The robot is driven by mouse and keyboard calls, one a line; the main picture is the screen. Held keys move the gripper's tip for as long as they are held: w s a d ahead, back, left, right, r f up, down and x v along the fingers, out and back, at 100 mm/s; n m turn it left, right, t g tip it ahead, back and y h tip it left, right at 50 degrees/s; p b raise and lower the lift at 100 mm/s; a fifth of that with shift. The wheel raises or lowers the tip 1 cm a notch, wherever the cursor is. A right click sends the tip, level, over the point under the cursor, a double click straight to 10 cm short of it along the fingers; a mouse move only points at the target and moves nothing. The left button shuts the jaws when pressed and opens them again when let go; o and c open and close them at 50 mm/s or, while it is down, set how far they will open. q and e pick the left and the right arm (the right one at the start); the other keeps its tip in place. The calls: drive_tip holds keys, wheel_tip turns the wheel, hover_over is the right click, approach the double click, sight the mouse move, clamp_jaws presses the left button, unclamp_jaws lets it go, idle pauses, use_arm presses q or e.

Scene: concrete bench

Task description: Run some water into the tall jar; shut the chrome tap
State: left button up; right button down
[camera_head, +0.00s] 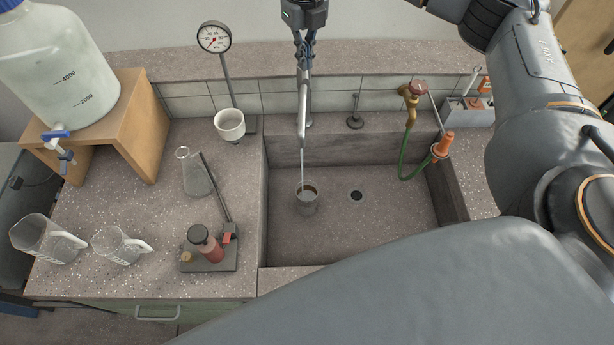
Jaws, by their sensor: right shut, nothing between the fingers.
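The chrome tap (304,105) stands at the back of the sink, its spout reaching forward over the basin. A thin stream of water runs from the spout down into the jar (307,203), a clear cylinder standing upright on the sink floor. The water level in the jar is too small to tell. My right gripper (304,58) points down at the top of the tap, shut and empty; its fingers overlap the tap's top, and I cannot tell whether they touch. The tap's lever is not clearly visible. My left gripper is out of view.
The sink (390,222) has a drain right of the jar. A brass tap (410,103) with a green hose stands at right. A gauge (214,37), a flask (193,175), beakers (120,246) and a bottle stand (209,250) occupy the left counter. My arm covers the front right.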

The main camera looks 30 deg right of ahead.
sight(305, 75)
wheel_tip(305, 75, down, 4)
drive_tip(key=shift+r+b, duration=0.25)
drive_tip(key=shift+b, duration=0.75)
drive_tip(key=shift+r+p, duration=0.6)
drive_tip(key=shift+r, duration=0.2)
drive_tip(key=shift+r+p, duration=1.5)
drive_tip(key=shift+r, duration=1.05)
drive_tip(key=shift+f, duration=0.1)
